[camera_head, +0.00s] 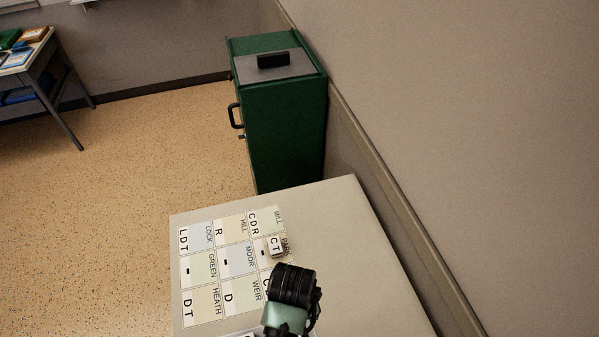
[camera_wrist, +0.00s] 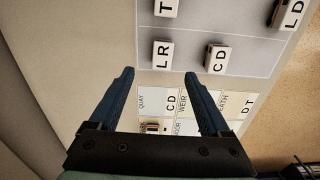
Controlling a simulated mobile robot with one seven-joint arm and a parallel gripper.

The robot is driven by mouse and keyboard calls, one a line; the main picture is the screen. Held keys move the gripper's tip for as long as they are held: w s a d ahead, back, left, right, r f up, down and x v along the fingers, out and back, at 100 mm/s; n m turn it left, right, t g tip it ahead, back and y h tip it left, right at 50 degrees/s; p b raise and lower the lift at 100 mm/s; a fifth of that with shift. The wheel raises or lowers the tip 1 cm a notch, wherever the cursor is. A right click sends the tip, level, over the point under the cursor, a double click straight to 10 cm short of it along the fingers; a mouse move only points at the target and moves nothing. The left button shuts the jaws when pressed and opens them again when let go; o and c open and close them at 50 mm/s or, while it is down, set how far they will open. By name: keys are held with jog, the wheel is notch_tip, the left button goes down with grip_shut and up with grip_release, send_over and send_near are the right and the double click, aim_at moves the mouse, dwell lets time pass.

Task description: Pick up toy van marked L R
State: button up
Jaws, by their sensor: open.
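The toy van marked L R (camera_wrist: 163,55) shows in the wrist view as a small block with a white lettered top. It sits on a grey lined surface (camera_wrist: 245,40), just beyond my fingertips and roughly in line with the gap between them. My gripper (camera_wrist: 159,74) is open, with its two blue fingers spread apart and nothing between them. In the head view my dark wrist covers the front part of the table, and I cannot make out the L R van there.
Vans marked C D (camera_wrist: 217,58), T (camera_wrist: 165,7) and L D (camera_wrist: 291,13) stand around it. A van marked C T (camera_head: 276,245) stands on the lettered card grid (camera_head: 204,268) on the table (camera_head: 345,215). A green cabinet (camera_head: 285,130) stands behind, by the wall.

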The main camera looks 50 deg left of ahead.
jog(key=f, duration=1)
jog(key=shift+s+a+p, duration=0.1)
jog(key=shift+s+p, duration=0.15)
jog(key=shift+p, duration=0.05)
grip_shut()
